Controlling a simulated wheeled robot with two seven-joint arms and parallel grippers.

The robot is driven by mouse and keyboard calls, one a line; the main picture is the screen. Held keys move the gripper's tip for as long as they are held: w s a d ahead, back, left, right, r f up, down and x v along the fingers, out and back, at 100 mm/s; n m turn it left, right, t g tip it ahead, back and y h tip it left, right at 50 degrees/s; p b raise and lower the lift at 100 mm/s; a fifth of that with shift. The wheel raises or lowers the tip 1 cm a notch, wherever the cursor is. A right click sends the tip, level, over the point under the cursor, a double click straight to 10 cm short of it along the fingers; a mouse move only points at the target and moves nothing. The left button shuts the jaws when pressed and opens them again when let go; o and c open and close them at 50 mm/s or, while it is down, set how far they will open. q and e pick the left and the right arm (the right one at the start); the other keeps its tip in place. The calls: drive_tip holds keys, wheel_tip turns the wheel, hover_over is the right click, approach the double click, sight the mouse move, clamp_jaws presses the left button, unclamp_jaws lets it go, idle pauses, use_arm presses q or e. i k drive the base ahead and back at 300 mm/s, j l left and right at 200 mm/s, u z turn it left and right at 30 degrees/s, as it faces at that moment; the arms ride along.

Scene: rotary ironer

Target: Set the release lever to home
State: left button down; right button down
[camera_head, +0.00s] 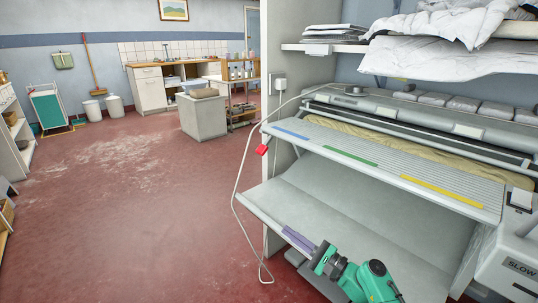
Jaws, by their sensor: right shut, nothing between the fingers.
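The rotary ironer (400,165) stands on the right, with a slatted feed board along its front. A small red piece (262,149) shows at the left end of the feed board; it may be the handle of the release lever, but I cannot tell its setting. My right gripper (286,232) comes in from the bottom, with green and grey wrist parts and purple fingers. It is shut and empty, over the front edge of the lower tray (310,205), below and apart from the red piece. My left gripper is out of view.
A pale cord (237,190) hangs in a loop to the floor at the ironer's left end. A shelf (320,47) with folded linen and bedding overhangs the ironer. A grey box (203,118) stands farther back. The red floor (130,220) at left is mostly clear.

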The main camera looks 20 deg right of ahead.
sight(261, 150)
drive_tip(key=i+l, duration=0.35)
drive_tip(key=i, duration=0.15)
drive_tip(key=i+l, duration=0.35)
drive_tip(key=i, duration=0.15)
